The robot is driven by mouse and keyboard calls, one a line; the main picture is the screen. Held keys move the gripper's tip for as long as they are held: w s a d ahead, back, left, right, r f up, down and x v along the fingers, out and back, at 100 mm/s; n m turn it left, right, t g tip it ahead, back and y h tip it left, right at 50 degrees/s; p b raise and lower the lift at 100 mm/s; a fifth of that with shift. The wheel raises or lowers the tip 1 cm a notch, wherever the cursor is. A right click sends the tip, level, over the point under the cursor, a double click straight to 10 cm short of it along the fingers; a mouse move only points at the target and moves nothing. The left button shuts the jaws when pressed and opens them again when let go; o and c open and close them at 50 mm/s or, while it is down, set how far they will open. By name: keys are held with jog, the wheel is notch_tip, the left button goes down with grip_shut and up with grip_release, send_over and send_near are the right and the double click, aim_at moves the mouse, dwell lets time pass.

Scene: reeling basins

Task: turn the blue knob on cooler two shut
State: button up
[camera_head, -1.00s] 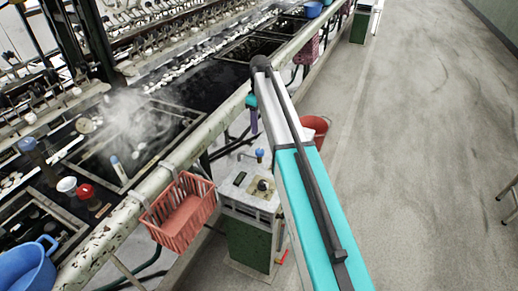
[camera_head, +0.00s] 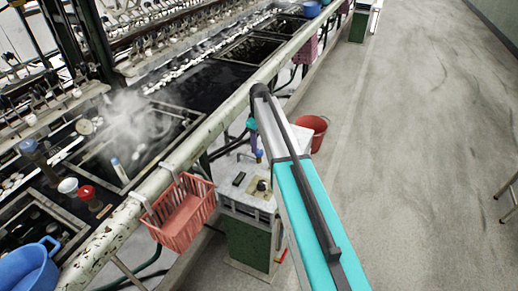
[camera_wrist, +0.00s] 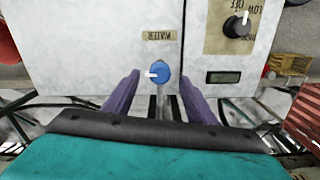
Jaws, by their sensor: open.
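The blue knob (camera_wrist: 160,73) sits on the white top of a cooler (camera_wrist: 80,40), beside a label reading WATER. Its white pointer points left in the wrist view. It also shows in the head view (camera_head: 259,154), close to my gripper's end. My gripper (camera_wrist: 159,76) is open, with one purple finger on each side of the knob and a visible gap on both sides. I cannot tell how far the fingertips are above the top. The cooler (camera_head: 246,237) has a green front in the head view; no number is readable on it.
A black dial (camera_wrist: 237,26) marked LOW and OFF and a small display (camera_wrist: 223,77) share the cooler top. A red basket (camera_head: 182,214) hangs on the basin rail (camera_head: 160,185) to the left. A red bucket (camera_head: 313,128) stands behind.

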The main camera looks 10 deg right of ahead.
aim_at(259, 151)
jog(key=shift+f, duration=1.9)
jog(key=shift+c, duration=0.4)
jog(key=c, duration=1)
jog(key=shift+o, duration=0.2)
